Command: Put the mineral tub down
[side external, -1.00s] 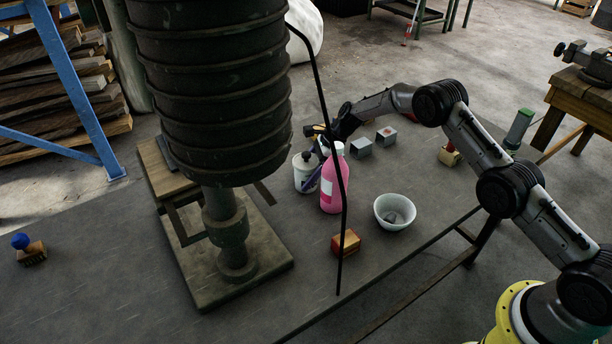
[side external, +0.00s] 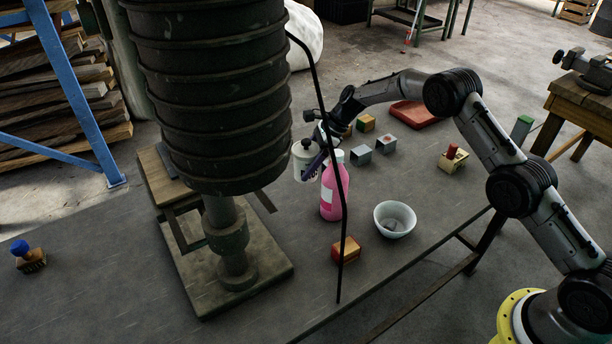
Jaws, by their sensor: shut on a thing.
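The mineral tub (side external: 305,155) is a small white tub behind and left of the pink bottle. My gripper (side external: 318,157) is shut on it from the right side. The tub looks upright and seems raised above the table. The pink bottle and a thin black rod partly hide the gripper and the tub's right side.
A pink bottle (side external: 333,190) stands close in front of the tub. A white bowl (side external: 394,222), a red and tan block (side external: 346,250), grey boxes (side external: 361,156) and a red tray (side external: 414,114) are on the table (side external: 95,255). A big ribbed dark cylinder (side external: 210,90) stands at left.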

